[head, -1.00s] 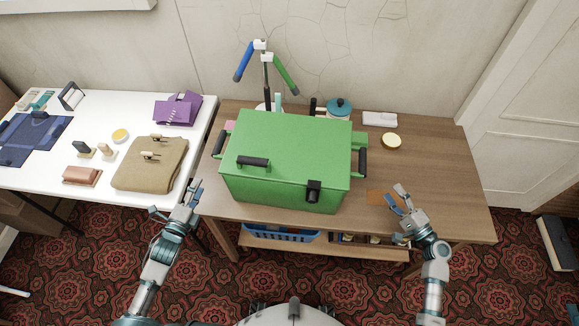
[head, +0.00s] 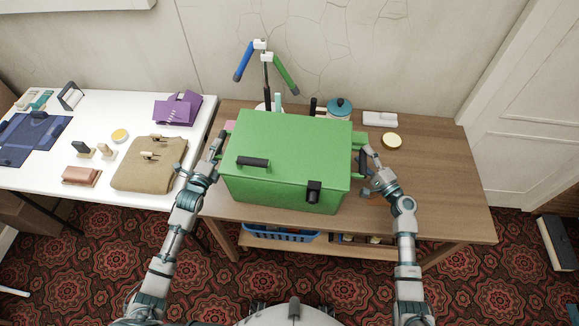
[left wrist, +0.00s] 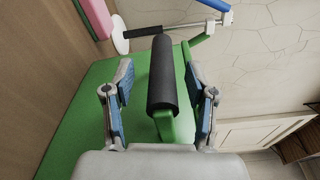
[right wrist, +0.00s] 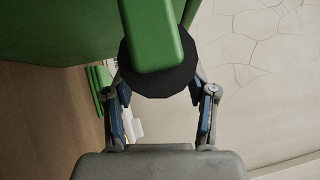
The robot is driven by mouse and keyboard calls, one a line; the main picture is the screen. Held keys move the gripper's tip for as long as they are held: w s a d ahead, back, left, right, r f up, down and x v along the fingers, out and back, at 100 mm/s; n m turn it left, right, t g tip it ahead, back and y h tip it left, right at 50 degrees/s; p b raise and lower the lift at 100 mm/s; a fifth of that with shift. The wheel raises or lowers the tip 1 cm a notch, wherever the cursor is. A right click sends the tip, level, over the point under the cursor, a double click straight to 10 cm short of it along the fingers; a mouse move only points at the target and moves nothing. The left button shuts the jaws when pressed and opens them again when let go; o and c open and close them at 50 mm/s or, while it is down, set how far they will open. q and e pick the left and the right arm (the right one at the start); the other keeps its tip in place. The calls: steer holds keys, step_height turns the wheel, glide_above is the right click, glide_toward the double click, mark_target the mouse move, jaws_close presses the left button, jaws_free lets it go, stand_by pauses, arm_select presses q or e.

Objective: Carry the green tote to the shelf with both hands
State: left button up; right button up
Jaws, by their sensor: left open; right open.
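The green tote (head: 290,150) sits closed on the brown wooden table, with a black handle on its lid and a black latch at its front. My left gripper (head: 218,153) is at the tote's left side. In the left wrist view its open fingers (left wrist: 160,100) stand either side of the tote's black side handle (left wrist: 162,75). My right gripper (head: 370,168) is at the tote's right side. In the right wrist view its open fingers (right wrist: 160,105) stand below and around the end of the other black handle (right wrist: 160,75). Contact is not clear in either view.
The wooden table (head: 450,190) is clear at the right, apart from a round tin (head: 391,141) and a white box (head: 380,118). A lamp-like stand (head: 266,75) and a teal-lidded pot (head: 339,107) are behind the tote. A lower shelf holds a blue basket (head: 280,233). A white table (head: 100,195) adjoins left.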

arm_select(q)
steer(key=shift+w, duration=0.1)
steer(key=shift+c, duration=0.3)
arm_select(e)
steer(key=shift+c, duration=0.3)
arm_select(q)
jaws_close()
arm_select(e)
jaws_close()
arm_select(q)
steer(key=shift+r, duration=0.15)
arm_select(e)
steer(key=shift+r, duration=0.1)
